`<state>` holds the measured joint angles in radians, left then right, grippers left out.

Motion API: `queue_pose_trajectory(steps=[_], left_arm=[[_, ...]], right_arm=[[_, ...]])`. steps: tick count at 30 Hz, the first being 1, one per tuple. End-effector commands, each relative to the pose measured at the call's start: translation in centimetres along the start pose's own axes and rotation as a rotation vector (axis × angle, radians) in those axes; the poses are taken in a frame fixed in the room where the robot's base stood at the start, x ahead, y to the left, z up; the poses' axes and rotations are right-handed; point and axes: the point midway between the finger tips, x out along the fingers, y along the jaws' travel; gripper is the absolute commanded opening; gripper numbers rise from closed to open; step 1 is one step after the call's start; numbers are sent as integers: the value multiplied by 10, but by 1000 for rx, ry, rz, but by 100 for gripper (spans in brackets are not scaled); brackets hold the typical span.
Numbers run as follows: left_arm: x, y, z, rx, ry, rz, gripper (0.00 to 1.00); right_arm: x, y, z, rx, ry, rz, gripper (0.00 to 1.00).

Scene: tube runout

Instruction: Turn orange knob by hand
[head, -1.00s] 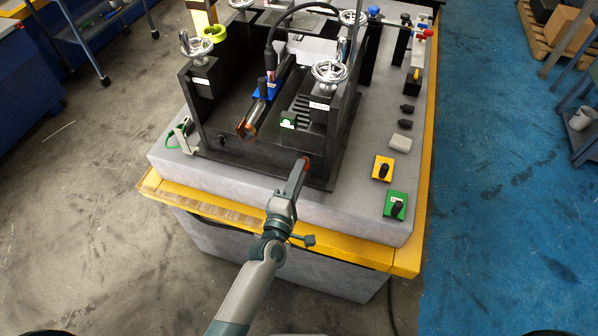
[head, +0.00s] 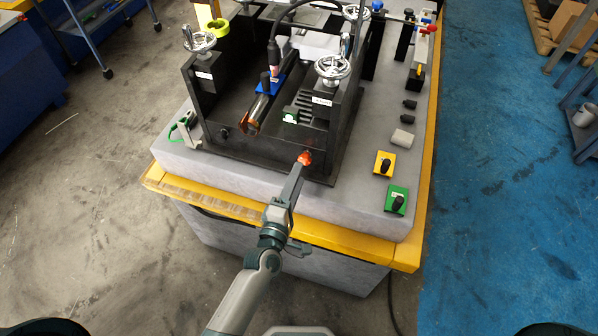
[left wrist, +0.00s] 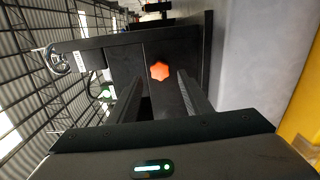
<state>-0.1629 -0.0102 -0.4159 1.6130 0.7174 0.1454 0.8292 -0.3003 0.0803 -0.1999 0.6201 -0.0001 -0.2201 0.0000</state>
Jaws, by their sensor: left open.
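The orange knob (head: 305,158) is on the front face of the black fixture (head: 262,155), near its right end. In the left wrist view the knob (left wrist: 159,71) is a lobed orange piece on a black panel. It lies between the lines of my two fingers, a little beyond the tips. My left gripper (head: 298,172) points at the knob from the front. In the left wrist view the gripper (left wrist: 160,88) is open, with nothing between its fingers. I cannot tell whether a fingertip touches the knob. My right gripper does not show.
The fixture stands on a grey block with a yellow edge (head: 330,238). Chrome handwheels (head: 333,68) sit on its posts. A yellow switch box (head: 384,163) and a green switch box (head: 396,200) are to the right. The floor in front is clear.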

Motion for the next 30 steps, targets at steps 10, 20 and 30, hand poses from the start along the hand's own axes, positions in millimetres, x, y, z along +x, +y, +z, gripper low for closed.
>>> queue_pose_trajectory(steps=[10, 20, 30], left_arm=[[-21, 0, 0, 0, -1, 0, 45], [-21, 0, 0, 0, -1, 0, 45], [-44, -3, 0, -1, 0, -1, 45]], right_arm=[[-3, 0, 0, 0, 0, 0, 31], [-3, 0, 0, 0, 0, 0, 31], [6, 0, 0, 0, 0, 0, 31]])
